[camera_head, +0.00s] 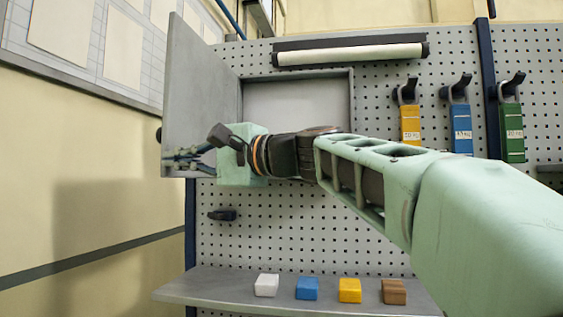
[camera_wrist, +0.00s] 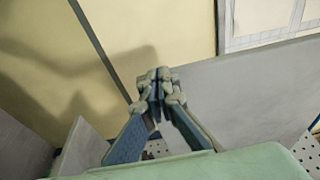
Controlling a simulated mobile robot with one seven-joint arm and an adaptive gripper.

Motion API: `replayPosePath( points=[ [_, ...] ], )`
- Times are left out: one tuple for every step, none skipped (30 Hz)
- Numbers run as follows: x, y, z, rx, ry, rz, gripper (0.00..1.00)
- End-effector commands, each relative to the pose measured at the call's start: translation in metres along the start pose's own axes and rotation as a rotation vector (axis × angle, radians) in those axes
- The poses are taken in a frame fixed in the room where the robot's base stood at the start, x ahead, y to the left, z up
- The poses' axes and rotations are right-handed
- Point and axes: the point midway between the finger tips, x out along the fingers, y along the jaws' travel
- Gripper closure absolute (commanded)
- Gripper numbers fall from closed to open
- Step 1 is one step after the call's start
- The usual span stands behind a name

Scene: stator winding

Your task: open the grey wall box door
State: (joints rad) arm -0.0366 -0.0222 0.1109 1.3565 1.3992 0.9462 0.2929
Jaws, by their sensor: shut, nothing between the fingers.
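The grey wall box's door (camera_head: 192,85) stands swung out to the left, hinged at the box's left side. The pale back of the box (camera_head: 298,103) shows, and my arm hides its lower part. My gripper (camera_head: 170,160) is shut and empty, pointing left across the lower part of the door. In the wrist view, the closed fingertips (camera_wrist: 158,80) are beside a grey panel (camera_wrist: 240,95), which looks like the door. I cannot tell whether they touch it.
A dark bar with a pale strip (camera_head: 350,53) is above the box. Yellow (camera_head: 410,122), blue (camera_head: 461,128) and green (camera_head: 512,132) tagged items hang at right. A shelf (camera_head: 215,287) below holds several coloured blocks. A yellow wall (camera_head: 70,200) is at left.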

Motion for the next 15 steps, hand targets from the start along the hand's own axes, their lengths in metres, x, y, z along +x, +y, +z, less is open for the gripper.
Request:
replayPosePath(
  points=[
    [0.016, -0.001, 0.007, 0.001, -0.007, 0.001, 1.00],
    [0.023, -0.001, 0.008, 0.001, -0.005, 0.001, 1.00],
    [0.034, -0.001, 0.011, 0.001, -0.005, 0.001, 1.00],
    [0.040, -0.002, 0.013, 0.001, -0.005, 0.001, 1.00],
    [0.047, -0.002, 0.014, 0.001, -0.004, 0.001, 1.00],
    [0.055, -0.002, 0.015, 0.001, -0.003, 0.001, 1.00],
    [0.061, -0.002, 0.017, 0.001, -0.004, 0.001, 1.00],
    [0.066, -0.002, 0.017, 0.001, -0.002, 0.001, 1.00],
    [0.072, -0.002, 0.018, 0.001, -0.002, 0.001, 1.00],
    [0.077, -0.002, 0.019, 0.001, -0.002, 0.000, 1.00],
    [0.081, -0.002, 0.019, 0.001, -0.002, 0.000, 1.00],
    [0.085, -0.001, 0.019, 0.001, -0.002, 0.001, 1.00],
    [0.088, -0.001, 0.019, 0.001, -0.001, 0.001, 1.00],
    [0.091, -0.001, 0.019, 0.001, 0.000, 0.000, 1.00],
    [0.093, -0.001, 0.020, 0.001, 0.000, 0.000, 1.00]
  ],
)
